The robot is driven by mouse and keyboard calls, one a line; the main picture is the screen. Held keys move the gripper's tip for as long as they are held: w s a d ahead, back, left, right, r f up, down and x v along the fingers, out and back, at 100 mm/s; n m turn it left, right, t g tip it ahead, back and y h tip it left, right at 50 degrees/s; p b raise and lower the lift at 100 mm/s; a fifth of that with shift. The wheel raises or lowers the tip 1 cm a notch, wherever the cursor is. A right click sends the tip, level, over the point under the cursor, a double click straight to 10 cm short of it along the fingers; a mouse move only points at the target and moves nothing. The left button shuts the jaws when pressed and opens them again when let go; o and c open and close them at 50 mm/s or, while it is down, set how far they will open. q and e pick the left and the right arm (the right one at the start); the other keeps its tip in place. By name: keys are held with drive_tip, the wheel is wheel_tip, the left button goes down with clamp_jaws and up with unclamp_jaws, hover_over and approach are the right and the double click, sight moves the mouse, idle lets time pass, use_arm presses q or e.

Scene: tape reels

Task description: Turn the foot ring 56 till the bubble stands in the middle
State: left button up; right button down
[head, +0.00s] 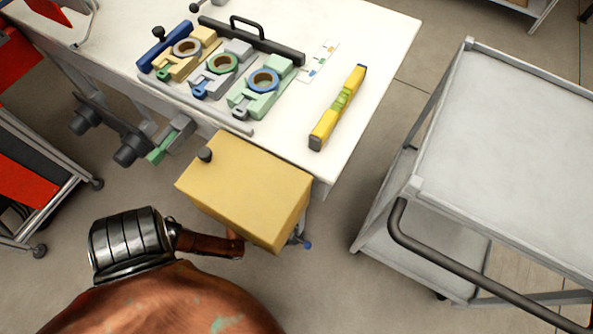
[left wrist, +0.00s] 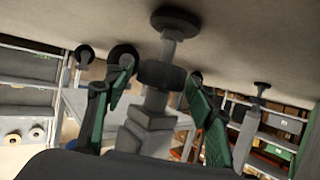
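A foot ring (left wrist: 162,75), dark and round, sits on the stem of a levelling foot in the left wrist view. The foot's disc (left wrist: 175,22) meets the floor at the top of that tilted view, and its grey leg (left wrist: 148,132) is below. My left gripper (left wrist: 160,69) has its green-padded fingers apart on both sides of the ring; no firm contact shows. In the head view its fingers are hidden beside a yellow box. A yellow spirit level (head: 338,107) with a green middle lies on the white table; its bubble is too small to read. My right gripper is out of view.
The yellow box (head: 245,185) stands at the white table's (head: 385,50) front edge. Reel holders (head: 220,68) with several tape reels are on the table. A grey trolley (head: 510,150) stands to the right, with bare floor between. A red-and-grey rack (head: 35,180) is at left.

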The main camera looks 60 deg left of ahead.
use_arm(q)
drive_tip(key=shift+o, duration=0.4)
drive_tip(key=v, duration=1.2)
